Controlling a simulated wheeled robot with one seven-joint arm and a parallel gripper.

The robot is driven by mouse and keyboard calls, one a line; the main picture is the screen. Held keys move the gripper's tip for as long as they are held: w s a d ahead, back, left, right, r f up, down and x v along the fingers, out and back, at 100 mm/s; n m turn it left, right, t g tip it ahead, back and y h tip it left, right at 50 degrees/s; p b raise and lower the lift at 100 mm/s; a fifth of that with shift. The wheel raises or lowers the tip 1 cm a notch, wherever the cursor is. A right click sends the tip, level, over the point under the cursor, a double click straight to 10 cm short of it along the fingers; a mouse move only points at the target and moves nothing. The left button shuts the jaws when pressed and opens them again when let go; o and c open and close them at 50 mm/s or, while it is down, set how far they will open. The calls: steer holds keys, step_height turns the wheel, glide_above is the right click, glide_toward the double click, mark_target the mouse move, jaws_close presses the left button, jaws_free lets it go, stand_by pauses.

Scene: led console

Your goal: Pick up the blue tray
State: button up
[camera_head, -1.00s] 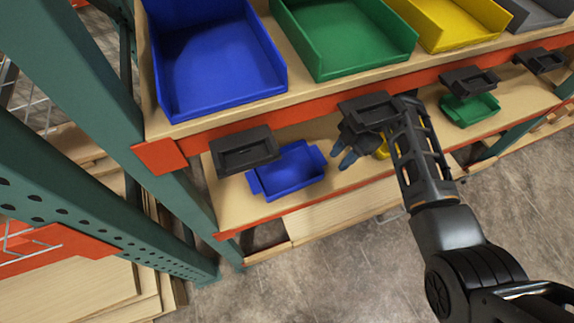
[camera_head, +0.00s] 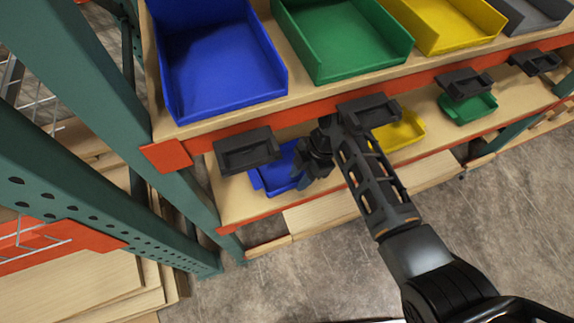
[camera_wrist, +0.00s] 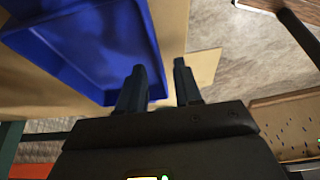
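The blue tray (camera_head: 268,182) lies on the lower shelf, partly hidden by my gripper and a black holder. My gripper (camera_head: 303,181) is at the tray's right side in the head view. In the wrist view, the tray (camera_wrist: 85,40) fills the upper left. There my gripper (camera_wrist: 160,72) is open, its two fingers apart. The left finger overlaps the tray and the right finger lies just outside its edge. The tray's edge runs between them in the picture; I cannot tell whether either finger touches it.
A big blue bin (camera_head: 215,75), green bin (camera_head: 345,45) and yellow bin (camera_head: 445,25) stand on the upper shelf. Black holders (camera_head: 247,150) hang from its front edge. A yellow tray (camera_head: 402,132) and green tray (camera_head: 468,108) share the lower shelf. A teal post (camera_head: 95,75) stands left.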

steer(key=shift+a+f, duration=0.2)
steer(key=shift+f, duration=0.35)
steer(key=shift+c, duration=0.5)
jaws_close()
